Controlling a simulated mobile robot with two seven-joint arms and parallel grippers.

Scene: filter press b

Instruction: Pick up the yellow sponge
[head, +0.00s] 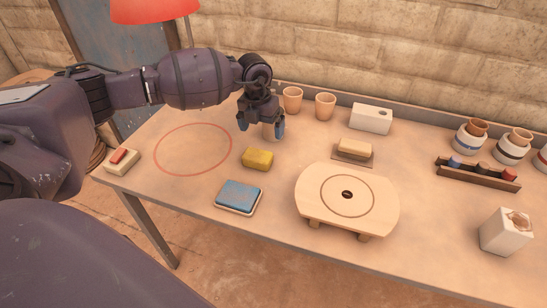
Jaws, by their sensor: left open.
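The yellow sponge (257,159) lies on the table (200,184), just right of a red circle drawn on the tabletop. My left gripper (264,130) hangs with its fingers down above and behind the sponge. It is open, and its two blue-tipped fingers are apart from the sponge. A pale round thing shows between and behind the fingers, partly hidden by them. My right gripper does not show.
A blue pad in a tray (238,196) lies in front of the sponge. A round-topped wooden stand (311,200) and a block on a small board (354,148) are to the right. Two cups (325,106) and a white box (371,118) stand behind. The red circle (158,159) is empty.

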